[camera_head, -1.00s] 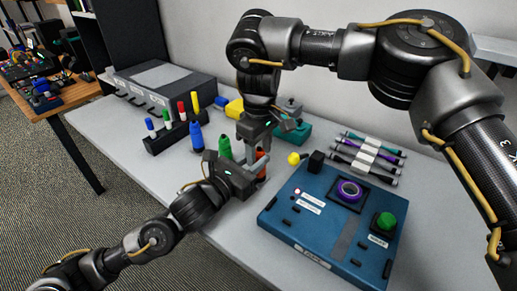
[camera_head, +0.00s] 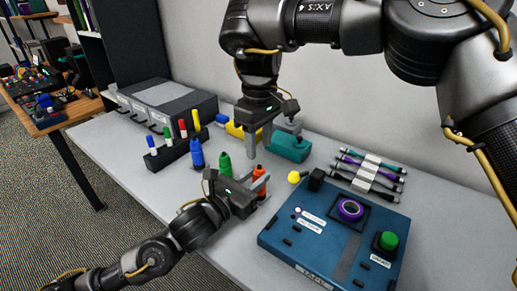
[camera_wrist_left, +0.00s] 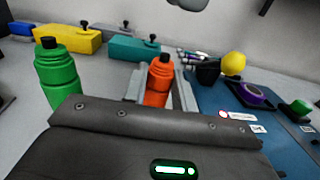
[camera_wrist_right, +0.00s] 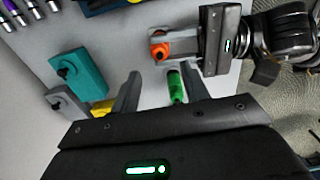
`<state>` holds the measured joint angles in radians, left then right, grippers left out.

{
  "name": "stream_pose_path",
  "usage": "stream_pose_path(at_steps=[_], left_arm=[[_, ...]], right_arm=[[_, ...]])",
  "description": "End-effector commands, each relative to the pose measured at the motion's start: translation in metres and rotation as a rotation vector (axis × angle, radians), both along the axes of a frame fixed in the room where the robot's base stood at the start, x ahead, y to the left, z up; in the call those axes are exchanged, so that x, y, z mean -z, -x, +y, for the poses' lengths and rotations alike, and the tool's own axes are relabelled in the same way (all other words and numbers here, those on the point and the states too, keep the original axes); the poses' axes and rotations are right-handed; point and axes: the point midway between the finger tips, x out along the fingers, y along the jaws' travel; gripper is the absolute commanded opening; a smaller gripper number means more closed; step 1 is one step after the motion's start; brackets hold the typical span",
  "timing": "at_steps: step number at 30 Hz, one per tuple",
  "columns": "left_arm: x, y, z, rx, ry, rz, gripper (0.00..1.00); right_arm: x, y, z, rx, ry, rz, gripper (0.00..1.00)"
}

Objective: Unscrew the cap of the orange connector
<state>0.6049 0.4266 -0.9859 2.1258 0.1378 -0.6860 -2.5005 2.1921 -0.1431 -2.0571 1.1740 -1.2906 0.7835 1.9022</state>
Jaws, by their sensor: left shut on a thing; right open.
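The orange connector (camera_head: 260,182) stands upright, with its dark cap (camera_wrist_left: 161,59) on top in the left wrist view. My left gripper (camera_head: 256,192) is shut around the connector's body, one finger on each side. The connector also shows in the right wrist view (camera_wrist_right: 160,44), held by the left gripper. My right gripper (camera_head: 262,143) is open and empty, above and behind the orange connector in the head view. In the right wrist view, its fingers (camera_wrist_right: 158,88) frame the green connector (camera_wrist_right: 177,88), with the orange one outside them.
Blue (camera_head: 197,154) and green connectors stand left of the orange one. A teal block (camera_head: 290,147) and yellow block (camera_head: 235,130) lie behind. The blue panel (camera_head: 285,250) is at right, with a yellow ball (camera_head: 294,177) near its back corner. Cables lie at the back right.

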Motion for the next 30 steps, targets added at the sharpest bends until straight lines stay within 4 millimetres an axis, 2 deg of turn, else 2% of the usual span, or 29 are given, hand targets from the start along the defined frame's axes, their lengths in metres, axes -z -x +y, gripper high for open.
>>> stream_pose_path(at_steps=[7, 15, 21, 30], left_arm=[[0.002, 0.001, 0.0, 0.001, -0.003, 0.002, 0.0], [0.002, 0.0, 0.0, 0.001, -0.003, 0.002, 0.0], [0.002, 0.0, 0.0, 0.001, -0.003, 0.002, 0.0], [0.002, 0.0, 0.0, 0.0, -0.003, 0.002, 0.0]], right_arm=[[0.012, 0.0, -0.001, 0.0, 0.001, 0.004, 0.46], [0.053, 0.001, -0.001, 0.0, 0.0, 0.005, 0.46], [0.074, 0.0, -0.001, 0.0, 0.0, 0.003, 0.46], [0.08, 0.0, 0.0, 0.001, 0.0, 0.002, 0.46]])
